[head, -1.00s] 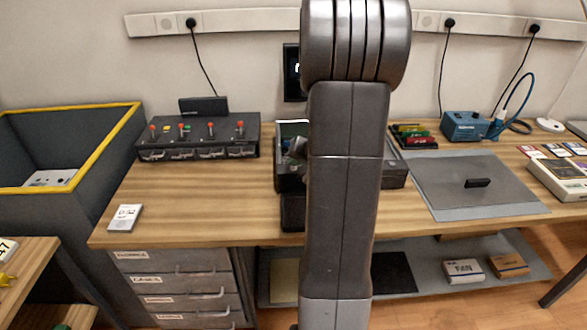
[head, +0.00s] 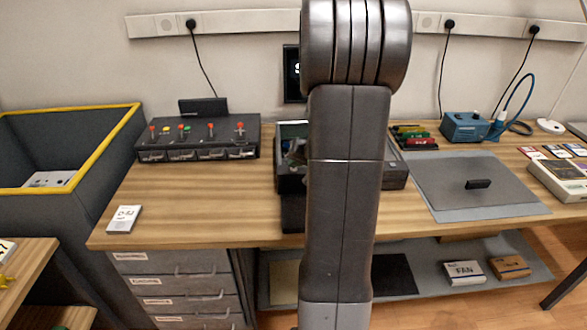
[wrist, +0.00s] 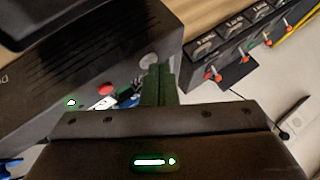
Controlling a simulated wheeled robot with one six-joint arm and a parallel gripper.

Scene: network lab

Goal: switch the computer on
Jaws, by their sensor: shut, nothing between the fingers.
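The computer is a dark case (wrist: 95,65) with vent slots, at the left of the wrist view. Its front has a round silver button (wrist: 148,61), a red button (wrist: 106,89) and a lit green light (wrist: 71,103). In the head view the case (head: 397,172) stands mid-bench, largely hidden behind my arm. My gripper (wrist: 160,73) is shut and empty, its fingertips close beside the silver button; I cannot tell if they touch it. A black screen (head: 292,75) on the wall behind shows a white mark and is partly covered by my arm.
A black switch box (head: 200,137) with red-tipped levers stands left on the bench, also seen in the wrist view (wrist: 245,45). A grey panel (head: 445,188) with a black handle lies right. A blue box (head: 464,126) stands behind it. The front left of the bench is mostly clear.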

